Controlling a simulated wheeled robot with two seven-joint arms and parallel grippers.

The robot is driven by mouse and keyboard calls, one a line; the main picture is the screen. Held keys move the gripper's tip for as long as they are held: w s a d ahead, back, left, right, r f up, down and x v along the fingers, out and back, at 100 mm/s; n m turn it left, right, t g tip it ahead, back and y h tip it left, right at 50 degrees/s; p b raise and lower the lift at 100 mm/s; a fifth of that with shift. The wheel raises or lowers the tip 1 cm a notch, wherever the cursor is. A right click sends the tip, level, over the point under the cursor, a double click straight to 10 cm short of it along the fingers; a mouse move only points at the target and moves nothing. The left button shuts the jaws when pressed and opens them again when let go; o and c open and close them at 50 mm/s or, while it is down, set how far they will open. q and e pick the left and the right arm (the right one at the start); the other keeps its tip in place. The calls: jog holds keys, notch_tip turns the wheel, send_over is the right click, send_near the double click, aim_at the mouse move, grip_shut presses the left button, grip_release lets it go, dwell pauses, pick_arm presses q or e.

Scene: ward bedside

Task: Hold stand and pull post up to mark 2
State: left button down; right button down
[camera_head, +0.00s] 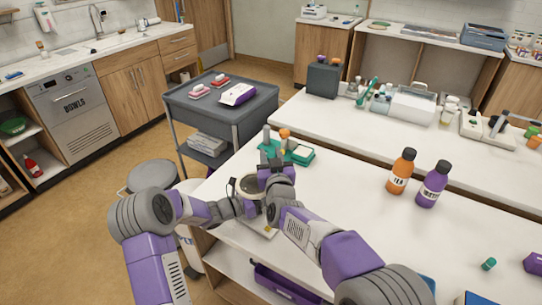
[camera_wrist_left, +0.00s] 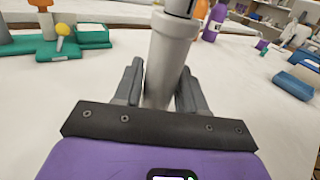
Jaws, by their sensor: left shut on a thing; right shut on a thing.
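The stand (camera_wrist_left: 171,55) is a light grey upright tube in the left wrist view. My left gripper (camera_wrist_left: 160,82) has one finger on each side of it and is shut on it. The post (camera_wrist_left: 181,6) shows only as a short piece with a dark band at the tube's top, cut off by the frame edge. In the head view, my left gripper (camera_head: 259,208) is low by the counter's near edge. My right gripper (camera_head: 276,170) is above it, shut on the post, which the gripper mostly hides. I cannot read any mark on the post.
A green tray (camera_head: 298,156) with small upright items stands just behind the grippers. An orange bottle (camera_head: 401,172) and a purple bottle (camera_head: 433,184) stand to the right. The white counter (camera_head: 345,195) between is clear. A grey cart (camera_head: 240,112) is at the back left.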

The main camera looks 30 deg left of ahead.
notch_tip(320, 180, up, 5)
dwell(0.3)
jog(key=c, duration=0.8)
grip_release()
jog(key=shift+c, duration=0.2)
jog(key=shift+f, duration=0.1)
jog(key=v, duration=1.2)
